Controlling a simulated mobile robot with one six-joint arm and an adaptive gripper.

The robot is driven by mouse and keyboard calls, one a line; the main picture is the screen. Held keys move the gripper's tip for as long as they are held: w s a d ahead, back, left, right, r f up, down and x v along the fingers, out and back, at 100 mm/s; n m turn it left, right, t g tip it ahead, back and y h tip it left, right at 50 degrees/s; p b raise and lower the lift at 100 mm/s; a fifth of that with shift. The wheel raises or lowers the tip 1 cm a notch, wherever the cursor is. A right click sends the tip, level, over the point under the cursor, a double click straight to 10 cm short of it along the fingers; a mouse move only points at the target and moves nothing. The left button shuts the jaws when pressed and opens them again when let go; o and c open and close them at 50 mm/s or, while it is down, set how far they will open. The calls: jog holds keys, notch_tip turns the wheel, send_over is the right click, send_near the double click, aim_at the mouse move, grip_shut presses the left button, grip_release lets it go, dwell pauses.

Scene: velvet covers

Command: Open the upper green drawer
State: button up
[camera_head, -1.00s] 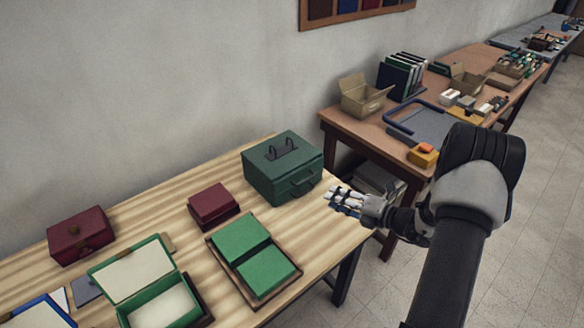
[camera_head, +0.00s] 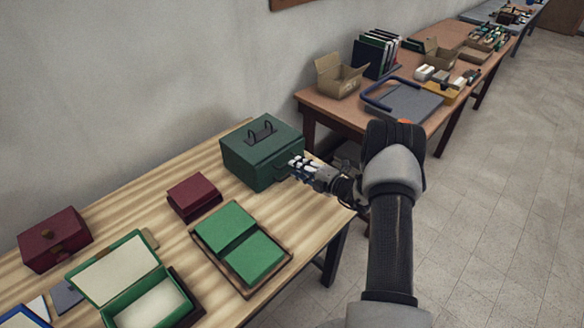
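A dark green box (camera_head: 243,160) with a black handle (camera_head: 262,132) on its lid stands at the far right end of the wooden table. I cannot make out separate upper and lower drawers at this size. My gripper (camera_head: 294,168) is at the right part of that front face, with its fingertips at or very near it. I cannot tell whether it touches the pull, or whether its fingers are open or shut.
A dark red box (camera_head: 193,196) and a tray with green pads (camera_head: 249,259) lie in front of the green box. An open green case (camera_head: 122,267) and another red box (camera_head: 54,237) are at the left. A brown table (camera_head: 322,105) stands behind. The floor at the right is clear.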

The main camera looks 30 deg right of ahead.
jog(key=shift+b+x, duration=0.35)
jog(key=shift+x, duration=1.65)
jog(key=shift+c, duration=0.4)
grip_shut()
